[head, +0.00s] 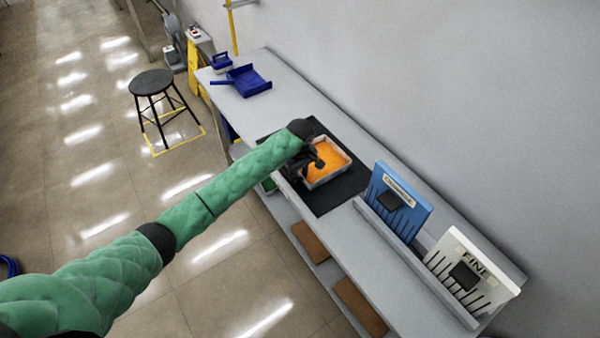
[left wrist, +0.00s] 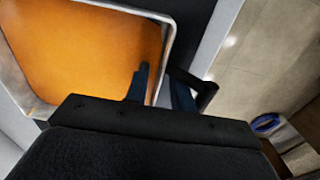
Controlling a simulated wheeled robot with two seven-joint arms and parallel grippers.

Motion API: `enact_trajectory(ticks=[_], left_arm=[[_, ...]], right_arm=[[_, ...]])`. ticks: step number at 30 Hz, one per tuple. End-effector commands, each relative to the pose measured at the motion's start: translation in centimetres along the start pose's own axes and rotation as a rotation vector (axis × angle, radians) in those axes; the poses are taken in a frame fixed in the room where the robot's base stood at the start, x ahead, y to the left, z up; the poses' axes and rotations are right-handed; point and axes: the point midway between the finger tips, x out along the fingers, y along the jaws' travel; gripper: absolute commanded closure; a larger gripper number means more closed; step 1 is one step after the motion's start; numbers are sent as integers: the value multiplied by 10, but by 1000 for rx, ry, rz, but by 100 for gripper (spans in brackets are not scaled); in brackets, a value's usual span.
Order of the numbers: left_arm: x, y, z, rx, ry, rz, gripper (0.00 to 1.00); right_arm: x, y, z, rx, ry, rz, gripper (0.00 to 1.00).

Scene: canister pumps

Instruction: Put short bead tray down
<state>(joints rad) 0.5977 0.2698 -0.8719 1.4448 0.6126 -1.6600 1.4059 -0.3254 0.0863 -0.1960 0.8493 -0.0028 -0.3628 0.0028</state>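The bead tray (head: 341,178), shallow with a pale grey rim and an orange fill, is on or just above the black mat (head: 345,193) on the bench; I cannot tell which. My left gripper (head: 318,163) is at the tray's left wall. In the left wrist view, the tray (left wrist: 85,50) fills the upper left. The fingers of my left gripper (left wrist: 160,88) straddle its wall, one inside over the orange fill and one outside. Whether they press on the wall is not clear. My right gripper is not in view.
A blue stand (head: 398,200) and a white stand marked FINE (head: 470,272) are to the right on the bench. A blue scoop-like tray (head: 248,80) lies at the far end. A wall runs behind the bench. A black stool (head: 151,84) stands on the floor.

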Motion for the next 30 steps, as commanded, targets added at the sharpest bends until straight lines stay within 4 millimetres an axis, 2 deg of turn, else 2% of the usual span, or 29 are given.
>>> enact_trajectory(ticks=[8,13,16,21,24,30], left_arm=[[-1,0,0,0,0,0,76],[-11,1,0,0,1,3,76],[-26,1,0,0,1,4,76],[-59,1,0,0,1,4,76],[-79,1,0,0,2,3,76],[-106,1,0,0,1,2,76]], right_arm=[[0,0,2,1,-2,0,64],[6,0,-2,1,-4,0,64],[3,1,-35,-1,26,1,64],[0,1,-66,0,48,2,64],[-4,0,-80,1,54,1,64],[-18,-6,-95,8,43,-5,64]])
